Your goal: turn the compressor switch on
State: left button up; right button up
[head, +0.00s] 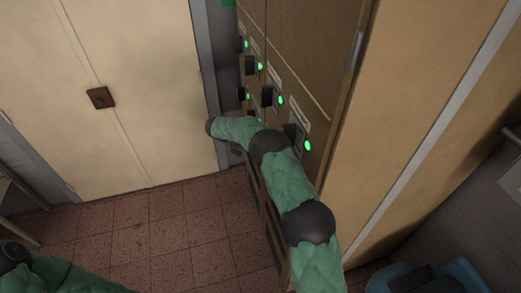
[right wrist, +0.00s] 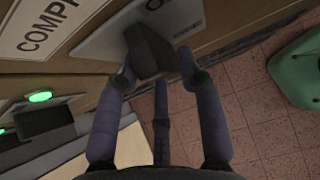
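In the right wrist view a dark switch handle (right wrist: 150,50) stands out from a pale plate (right wrist: 95,45) beside a label reading "COMPR" (right wrist: 48,28), cut off by the frame edge. My right gripper (right wrist: 155,68) is at this handle, its fingers spread with one on either side of it. The fingers look apart, and firm contact cannot be made out. In the head view my right arm reaches to the cabinet's switch panel and hides the gripper and this switch. My left gripper is out of view; only part of the left arm shows at bottom left.
The wooden cabinet (head: 310,55) carries several other dark switches with lit green lamps, such as this lamp (head: 307,145). Another green lamp (right wrist: 40,97) is close by in the wrist view. Pale double doors (head: 100,60) stand behind. The tiled floor (head: 170,225) is clear.

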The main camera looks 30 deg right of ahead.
jog(key=v, duration=1.1)
jog(key=shift+a+r, duration=0.2)
jog(key=shift+a, duration=0.15)
